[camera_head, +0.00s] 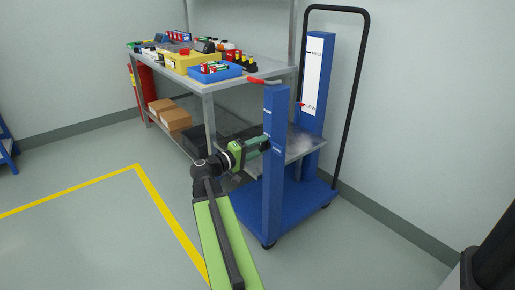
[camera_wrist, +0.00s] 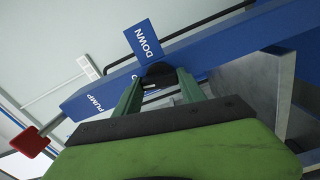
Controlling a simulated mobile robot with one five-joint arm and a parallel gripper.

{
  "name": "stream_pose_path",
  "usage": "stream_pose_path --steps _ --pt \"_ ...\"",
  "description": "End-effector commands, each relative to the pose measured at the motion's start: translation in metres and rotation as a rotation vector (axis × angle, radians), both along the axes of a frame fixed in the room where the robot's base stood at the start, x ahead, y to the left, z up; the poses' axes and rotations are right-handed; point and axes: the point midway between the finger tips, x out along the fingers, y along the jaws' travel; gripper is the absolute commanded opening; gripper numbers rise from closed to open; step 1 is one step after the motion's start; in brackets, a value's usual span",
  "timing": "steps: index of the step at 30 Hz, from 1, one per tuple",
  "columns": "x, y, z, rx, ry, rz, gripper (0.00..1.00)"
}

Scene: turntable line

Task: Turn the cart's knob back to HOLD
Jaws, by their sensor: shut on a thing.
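The cart (camera_head: 272,200) is blue, with a front post, a grey platform and a tall black push handle. My gripper (camera_head: 262,147) reaches the front post from the left. In the wrist view my gripper (camera_wrist: 158,82) has its two green fingers shut on the black knob (camera_wrist: 158,70) on the post. A DOWN label (camera_wrist: 150,40) stands out beside the knob, and a PUMP label (camera_wrist: 101,102) is on the post to its left. I see no readable HOLD mark; my fingers cover part of the post. The knob's pointing direction cannot be told.
A red-ended lever (camera_wrist: 30,141) is at the post's top. The grey platform (camera_head: 292,146) lies behind the post. A metal workbench (camera_head: 206,83) with boxes and bottles stands at the back left. Open floor with a yellow line (camera_head: 165,207) lies to the left.

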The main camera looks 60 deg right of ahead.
Motion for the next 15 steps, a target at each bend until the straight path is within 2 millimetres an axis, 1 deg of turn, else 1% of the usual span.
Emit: stream_pose_path --steps 1,6,15 --pt "0.0034 -0.0009 0.0006 0.008 0.03 0.01 0.07" --pt "0.0032 -0.0011 0.0007 0.036 0.117 0.009 0.07" --pt "0.0029 -0.0012 0.0009 0.06 0.193 0.009 0.07"
